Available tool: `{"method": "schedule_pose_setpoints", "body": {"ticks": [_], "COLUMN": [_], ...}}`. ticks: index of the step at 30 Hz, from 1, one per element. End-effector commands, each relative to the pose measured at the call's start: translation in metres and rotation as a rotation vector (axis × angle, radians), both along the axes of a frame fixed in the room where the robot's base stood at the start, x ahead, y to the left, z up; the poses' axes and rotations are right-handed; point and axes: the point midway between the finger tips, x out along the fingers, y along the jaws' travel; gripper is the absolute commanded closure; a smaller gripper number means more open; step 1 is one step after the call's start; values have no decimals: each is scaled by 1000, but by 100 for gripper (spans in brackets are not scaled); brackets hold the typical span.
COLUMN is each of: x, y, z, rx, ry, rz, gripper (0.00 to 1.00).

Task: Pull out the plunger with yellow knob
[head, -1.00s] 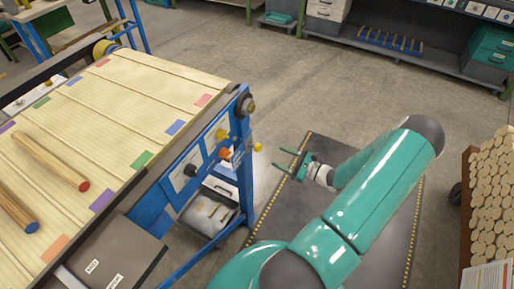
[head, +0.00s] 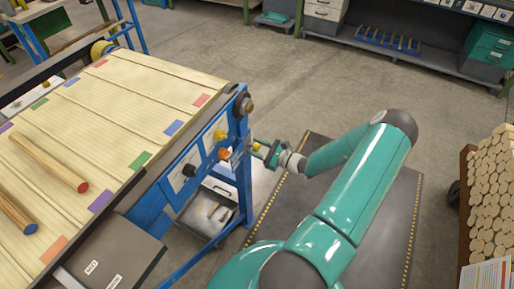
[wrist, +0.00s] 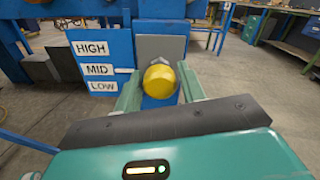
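The plunger's yellow knob (head: 257,146) sticks out from the right end of the blue machine frame in the head view. In the wrist view the round yellow knob (wrist: 160,80) appears between my two green fingers, in front of a grey plate (wrist: 161,48) on a blue post. My gripper (head: 261,151) is at the knob, coming from the right. Its fingers (wrist: 160,90) stand apart on either side of the knob, with no clear grip. I cannot tell whether either finger touches it. The plunger's shaft is hidden behind the knob in the wrist view.
A sign reading HIGH, MID, LOW (wrist: 94,68) is left of the knob. Another yellow knob (head: 220,135), an orange knob (head: 223,153) and a black knob (head: 190,171) sit close by on the panel. A slatted conveyor (head: 110,120) lies left; open floor lies behind.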

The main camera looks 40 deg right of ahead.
Motion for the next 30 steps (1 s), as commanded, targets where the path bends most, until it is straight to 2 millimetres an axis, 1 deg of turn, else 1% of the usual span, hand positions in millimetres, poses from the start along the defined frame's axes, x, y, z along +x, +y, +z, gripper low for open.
{"method": "schedule_pose_setpoints", "body": {"ticks": [1,3,5,6,11,15,18,25,26,27,29,30], "x": [0,0,0,0,-4,-23,-32,-34,-34,-34,-34,-34], "y": [0,0,0,0,-2,-9,-12,-13,-13,-13,-13,-12], "z": [0,0,0,0,0,0,0,0,0,-1,-1,0], "rx": [0,0,0,0,0,0,0,0,0,0,0,0], "ry": [0,0,0,0,0,0,-1,0,0,0,1,0], "rz": [0,0,0,0,-1,-2,-1,-2,-2,-2,-1,-1], "gripper": [70,84,96,100,100,100,100,100,67,59,47,47]}}
